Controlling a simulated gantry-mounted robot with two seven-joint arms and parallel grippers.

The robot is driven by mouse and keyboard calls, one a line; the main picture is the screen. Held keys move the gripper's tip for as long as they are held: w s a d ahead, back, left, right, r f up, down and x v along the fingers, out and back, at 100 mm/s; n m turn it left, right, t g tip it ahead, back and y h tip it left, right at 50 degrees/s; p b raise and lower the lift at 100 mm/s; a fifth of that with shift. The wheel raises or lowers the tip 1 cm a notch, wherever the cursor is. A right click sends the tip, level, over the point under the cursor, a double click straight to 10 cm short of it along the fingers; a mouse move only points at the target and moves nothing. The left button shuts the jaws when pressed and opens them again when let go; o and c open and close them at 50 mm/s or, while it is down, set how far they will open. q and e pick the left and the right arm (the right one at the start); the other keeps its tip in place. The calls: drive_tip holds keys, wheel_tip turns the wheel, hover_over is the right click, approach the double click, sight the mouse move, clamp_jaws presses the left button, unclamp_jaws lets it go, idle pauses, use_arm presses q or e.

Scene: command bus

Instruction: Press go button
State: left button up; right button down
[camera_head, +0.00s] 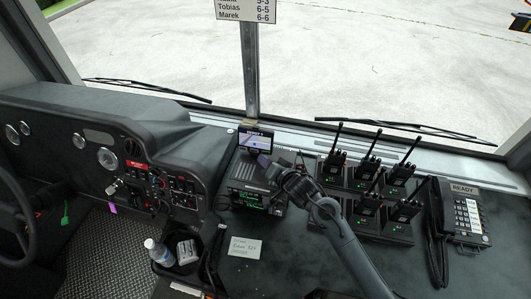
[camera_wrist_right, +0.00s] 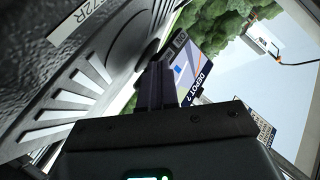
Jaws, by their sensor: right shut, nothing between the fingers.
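A small navigation screen (camera_head: 256,139) with a blue map stands on the dash below the windshield post. My left gripper is out of view.
A radio unit (camera_head: 250,201) with green displays sits below my right gripper. Several handheld radios (camera_head: 368,165) stand in chargers to the right, beside a desk phone (camera_head: 466,212). A note card (camera_head: 244,247) lies in front. A bottle (camera_head: 158,251) stands at lower left.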

drive_tip(key=shift+w, duration=0.15)
drive_tip(key=shift+w+d, duration=0.15)
drive_tip(key=shift+w, duration=0.15)
drive_tip(key=shift+w+f, duration=0.15)
idle(0.7)
drive_tip(key=shift+w+d, duration=0.1)
idle(0.4)
drive_tip(key=shift+s+r+p, duration=0.2)
drive_tip(key=shift+s+p, duration=0.1)
drive_tip(key=shift+p, duration=0.15)
drive_tip(key=shift+s+a+p, duration=0.2)
drive_tip(key=shift+s+p, duration=0.1)
